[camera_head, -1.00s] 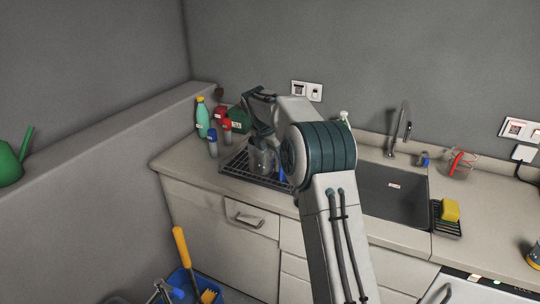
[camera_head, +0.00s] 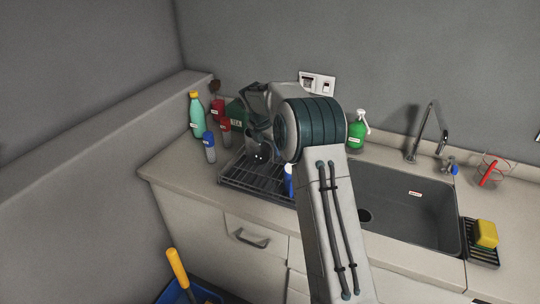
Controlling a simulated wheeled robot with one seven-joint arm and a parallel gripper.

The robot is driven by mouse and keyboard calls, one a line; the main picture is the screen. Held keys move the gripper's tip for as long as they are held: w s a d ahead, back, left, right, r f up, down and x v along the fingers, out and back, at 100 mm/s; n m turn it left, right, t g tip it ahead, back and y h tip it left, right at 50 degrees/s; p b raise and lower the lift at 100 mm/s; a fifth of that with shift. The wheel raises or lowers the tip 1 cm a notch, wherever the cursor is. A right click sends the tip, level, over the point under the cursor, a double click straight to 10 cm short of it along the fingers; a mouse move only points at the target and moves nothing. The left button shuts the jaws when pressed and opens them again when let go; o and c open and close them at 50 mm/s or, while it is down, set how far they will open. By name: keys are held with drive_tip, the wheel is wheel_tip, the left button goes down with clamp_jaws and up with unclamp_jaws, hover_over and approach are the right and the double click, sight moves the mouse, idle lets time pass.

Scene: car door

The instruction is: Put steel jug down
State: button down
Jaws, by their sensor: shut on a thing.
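My gripper (camera_head: 259,132) is at the left of my arm, over the black dish rack (camera_head: 256,178) on the counter. It is shut on the steel jug (camera_head: 258,153), a grey shiny shape at the jaws. The jug is small in view and partly covered by my gripper and arm. I cannot tell whether its base touches the rack.
A blue item (camera_head: 289,181) stands at the rack's right. Left and behind are a teal bottle (camera_head: 197,117), a blue-capped bottle (camera_head: 209,148), red-topped containers and a green tea box (camera_head: 237,113). The sink (camera_head: 410,205) and a green spray bottle (camera_head: 358,132) are right.

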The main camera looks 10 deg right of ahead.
wheel_tip(320, 180, down, 4)
drive_tip(key=shift+a+r+p, duration=0.1)
drive_tip(key=shift+r+p, duration=0.05)
drive_tip(key=shift+p, duration=0.2)
drive_tip(key=shift+w+f, duration=0.1)
drive_tip(key=shift+f, duration=0.15)
drive_tip(key=shift+f, duration=0.25)
drive_tip(key=c, duration=0.6)
unclamp_jaws()
drive_tip(key=shift+r, duration=0.1)
